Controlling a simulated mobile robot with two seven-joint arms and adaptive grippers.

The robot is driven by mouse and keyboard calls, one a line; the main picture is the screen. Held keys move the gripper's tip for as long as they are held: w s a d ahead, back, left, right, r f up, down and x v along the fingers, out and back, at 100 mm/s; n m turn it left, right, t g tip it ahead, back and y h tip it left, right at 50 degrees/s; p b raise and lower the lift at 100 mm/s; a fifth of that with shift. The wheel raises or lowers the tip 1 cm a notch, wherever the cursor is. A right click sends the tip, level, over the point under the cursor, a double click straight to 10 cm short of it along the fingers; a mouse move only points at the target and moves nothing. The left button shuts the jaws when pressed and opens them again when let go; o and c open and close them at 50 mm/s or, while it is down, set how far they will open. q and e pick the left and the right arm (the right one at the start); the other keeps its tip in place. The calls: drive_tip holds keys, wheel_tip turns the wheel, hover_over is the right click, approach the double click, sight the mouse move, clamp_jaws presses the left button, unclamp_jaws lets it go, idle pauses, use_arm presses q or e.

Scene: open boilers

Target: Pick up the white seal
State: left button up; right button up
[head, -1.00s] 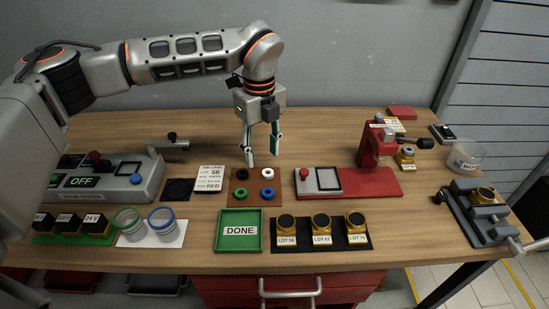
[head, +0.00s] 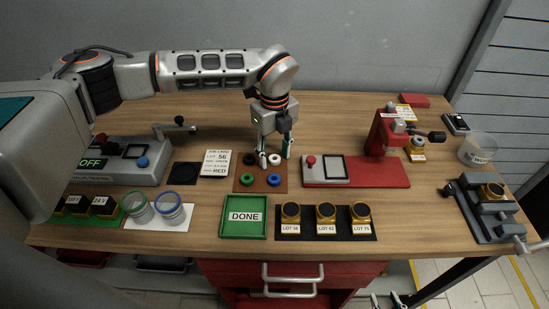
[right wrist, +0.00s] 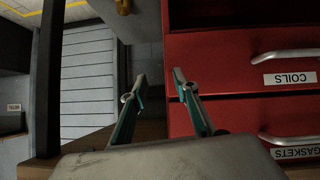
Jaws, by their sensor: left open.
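The white seal (head: 274,159) is a small ring at the back right of the brown mat (head: 262,187). A black seal (head: 249,158), a green seal (head: 247,180) and a blue seal (head: 274,181) share the mat. My left gripper (head: 276,155) is open and points down, with its fingertips low on either side of the white seal. It is not clear whether they touch it. My right gripper is open and empty in the right wrist view (right wrist: 158,82). Its tips also show at the bottom edge of the head view (head: 388,301).
A green DONE tray (head: 243,231) and a black mat with gold LOT parts (head: 325,212) lie in front. A red press (head: 384,140) stands to the right, and a job card (head: 216,163) lies to the left. Red drawers (right wrist: 235,70) face the right wrist camera.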

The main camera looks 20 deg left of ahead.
use_arm(q)
drive_tip(key=c, duration=0.8)
drive_tip(key=shift+r, duration=0.15)
drive_tip(key=shift+c, duration=0.2)
